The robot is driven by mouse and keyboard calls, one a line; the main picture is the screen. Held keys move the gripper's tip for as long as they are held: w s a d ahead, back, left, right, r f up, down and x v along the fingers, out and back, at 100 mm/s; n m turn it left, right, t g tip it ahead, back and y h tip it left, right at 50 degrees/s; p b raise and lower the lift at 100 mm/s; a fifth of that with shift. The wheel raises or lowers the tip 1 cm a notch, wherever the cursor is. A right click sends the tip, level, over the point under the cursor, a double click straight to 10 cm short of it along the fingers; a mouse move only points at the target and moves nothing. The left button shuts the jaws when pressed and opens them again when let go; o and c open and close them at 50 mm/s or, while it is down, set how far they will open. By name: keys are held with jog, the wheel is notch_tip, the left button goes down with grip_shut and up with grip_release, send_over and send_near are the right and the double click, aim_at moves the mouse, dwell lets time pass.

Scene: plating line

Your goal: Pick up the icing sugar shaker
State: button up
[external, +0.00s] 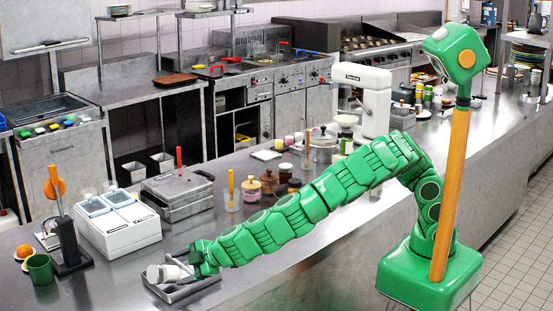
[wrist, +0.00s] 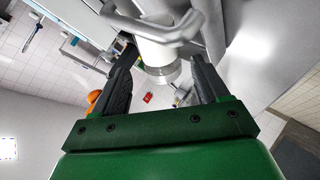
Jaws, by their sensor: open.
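A white cylinder with a metal-coloured end, which looks like the icing sugar shaker (wrist: 158,52), shows between my fingers in the wrist view. In the external view a white rounded thing, apparently the same shaker (external: 163,273), is at the grey tray (external: 185,293) near the counter's front edge. My gripper (external: 194,262) is just right of it, over the tray. In the wrist view the two dark fingers of my gripper (wrist: 166,68) stand apart, one on each side of the cylinder. I cannot tell whether they touch it.
A white two-lidded unit (external: 118,222) stands behind the tray. A green mug (external: 40,269), an orange (external: 24,251) and a dark upright stand (external: 68,240) are to the left. Jars (external: 251,187) and a tumbler (external: 232,197) stand behind my arm.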

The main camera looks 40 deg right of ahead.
aim_at(170, 272)
jog(key=shift+x, duration=2.85)
jog(key=shift+c, duration=0.4)
